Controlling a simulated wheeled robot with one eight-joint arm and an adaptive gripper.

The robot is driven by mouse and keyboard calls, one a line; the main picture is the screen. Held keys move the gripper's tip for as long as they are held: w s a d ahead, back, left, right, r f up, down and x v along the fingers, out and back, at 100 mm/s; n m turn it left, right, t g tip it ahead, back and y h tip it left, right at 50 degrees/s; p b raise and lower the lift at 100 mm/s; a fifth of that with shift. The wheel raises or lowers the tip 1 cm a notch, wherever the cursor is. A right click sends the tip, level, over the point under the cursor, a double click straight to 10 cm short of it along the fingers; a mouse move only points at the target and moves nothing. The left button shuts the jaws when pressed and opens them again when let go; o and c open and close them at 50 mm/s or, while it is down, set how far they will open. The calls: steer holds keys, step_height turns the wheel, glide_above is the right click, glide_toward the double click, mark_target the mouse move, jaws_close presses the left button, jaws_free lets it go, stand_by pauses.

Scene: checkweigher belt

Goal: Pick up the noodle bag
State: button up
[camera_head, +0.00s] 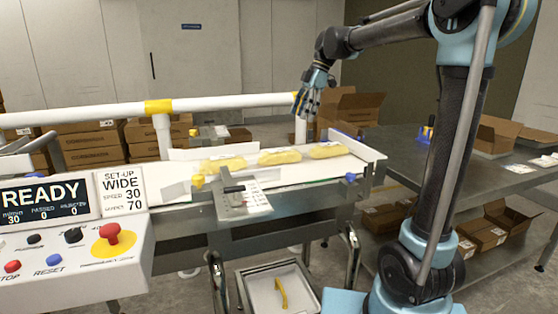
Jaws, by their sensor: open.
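Three yellow bags, which look like the noodle bags, lie in a row on the white belt (283,174). The left bag (222,164), the middle bag (280,157) and the right bag (327,151) are spaced apart, lying flat. My gripper (303,114) hangs above and behind the belt, over the gap between the middle and right bags in the picture. It is open, fingers pointing down, with nothing between them. It touches no bag.
A white rail (95,115) runs behind the belt. A control panel (70,248) reading READY with a red button fills the lower left. A bin (246,292) with a yellow item stands below. Cardboard boxes (350,106) and a grey table (400,150) are at right.

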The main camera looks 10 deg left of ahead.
glide_toward(283, 149)
steer(key=x, duration=0.4)
steer(key=s+x, duration=0.1)
steer(key=x, duration=0.1)
steer(key=shift+d+f, duration=0.25)
steer(key=shift+f, duration=0.15)
steer(key=x, duration=0.3)
steer(key=shift+w+a+f, duration=0.1)
steer(key=shift+a+f, duration=0.2)
steer(key=shift+a, duration=0.15)
steer(key=shift+a+f, duration=0.2)
steer(key=shift+f, duration=0.4)
steer(key=shift+c, duration=0.2)
steer(key=c, duration=1.3)
